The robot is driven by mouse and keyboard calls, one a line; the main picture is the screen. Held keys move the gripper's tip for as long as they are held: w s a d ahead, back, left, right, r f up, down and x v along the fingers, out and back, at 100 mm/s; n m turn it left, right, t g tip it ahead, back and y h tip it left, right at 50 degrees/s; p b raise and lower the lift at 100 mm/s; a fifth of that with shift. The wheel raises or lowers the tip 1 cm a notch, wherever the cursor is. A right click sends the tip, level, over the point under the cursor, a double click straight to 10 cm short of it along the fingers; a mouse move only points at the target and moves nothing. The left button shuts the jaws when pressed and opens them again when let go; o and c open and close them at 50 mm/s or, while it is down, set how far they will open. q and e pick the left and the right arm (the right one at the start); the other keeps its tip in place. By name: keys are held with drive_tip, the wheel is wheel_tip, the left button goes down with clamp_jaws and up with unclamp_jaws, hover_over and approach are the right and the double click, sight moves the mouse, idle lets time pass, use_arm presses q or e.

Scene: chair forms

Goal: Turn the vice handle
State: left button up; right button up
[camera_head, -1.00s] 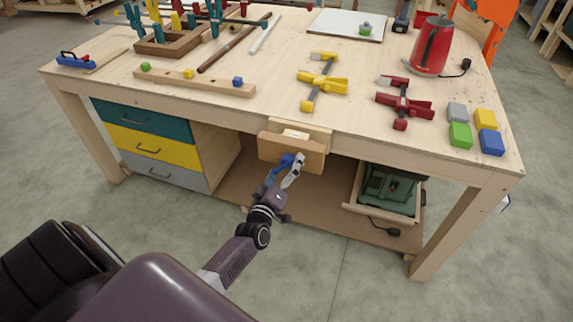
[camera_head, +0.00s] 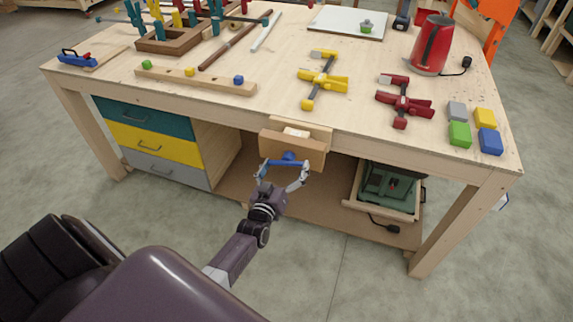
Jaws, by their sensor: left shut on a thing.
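The wooden vice (camera_head: 310,152) is mounted on the front edge of the workbench, with a pale block showing at its top. Its blue handle (camera_head: 288,163) sits on the front face of the vice and lies nearly level across it. My left gripper (camera_head: 284,172) reaches up from below, its fingers spread wide to either side of the handle and closed on its ends. The fingers partly cover the handle ends. My right gripper does not show.
The workbench (camera_head: 200,98) holds yellow (camera_head: 323,78) and dark red (camera_head: 404,101) clamps, a red kettle (camera_head: 433,45) and small coloured blocks. Drawers (camera_head: 150,144) stand below left of the vice; a green machine in a crate (camera_head: 388,188) sits below right. Floor in front is clear.

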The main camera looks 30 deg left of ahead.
use_arm(q)
drive_tip(key=shift+s+d+f, duration=0.2)
drive_tip(key=shift+s+f, duration=0.1)
drive_tip(key=shift+f, duration=0.35)
drive_tip(key=o, duration=0.7)
drive_tip(key=shift+o, duration=1.3)
drive_tip(key=shift+s+r, duration=0.1)
drive_tip(key=shift+r, duration=0.05)
drive_tip(key=v, duration=1.2)
drive_tip(key=shift+s+r, duration=0.25)
drive_tip(key=shift+r, duration=0.15)
